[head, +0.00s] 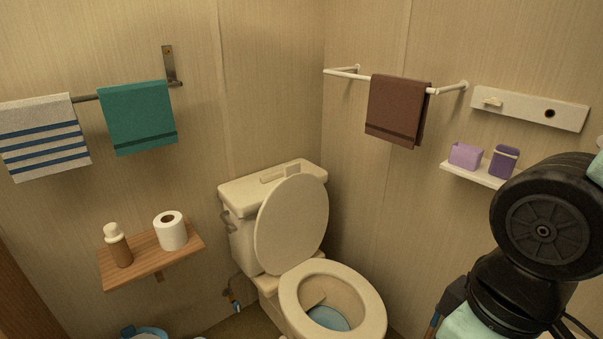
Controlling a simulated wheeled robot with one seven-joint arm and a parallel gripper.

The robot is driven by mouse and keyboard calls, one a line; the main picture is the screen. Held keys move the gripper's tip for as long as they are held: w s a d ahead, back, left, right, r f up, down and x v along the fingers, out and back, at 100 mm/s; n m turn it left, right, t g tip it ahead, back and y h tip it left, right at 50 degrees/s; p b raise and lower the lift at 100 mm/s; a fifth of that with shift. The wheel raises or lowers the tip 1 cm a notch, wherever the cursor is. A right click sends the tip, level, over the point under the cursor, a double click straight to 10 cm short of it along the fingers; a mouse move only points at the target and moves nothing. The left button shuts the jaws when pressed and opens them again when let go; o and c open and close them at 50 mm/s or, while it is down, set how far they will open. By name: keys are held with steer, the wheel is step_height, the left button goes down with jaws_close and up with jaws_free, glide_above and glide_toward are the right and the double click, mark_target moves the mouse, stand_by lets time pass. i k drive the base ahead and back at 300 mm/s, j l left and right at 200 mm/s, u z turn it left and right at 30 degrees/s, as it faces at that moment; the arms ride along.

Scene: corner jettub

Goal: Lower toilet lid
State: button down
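The toilet stands in the corner in the head view. Its oval beige lid (292,225) is raised and leans back against the tank (240,245). The seat ring (297,290) lies flat on the bowl (328,318), and bluish water shows inside. My arm's dark links fill the right edge of the picture, to the right of the toilet and apart from the lid. My gripper is outside the frame.
A wooden shelf (120,281) with a bottle (118,246) and a paper roll (171,231) juts out left of the toilet. A towel bar (349,74) and a small white shelf (462,172) are on the right wall.

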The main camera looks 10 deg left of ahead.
mark_target(291, 221)
steer(key=i+j+u, duration=0.7)
steer(key=u, duration=0.15)
steer(key=j, duration=0.1)
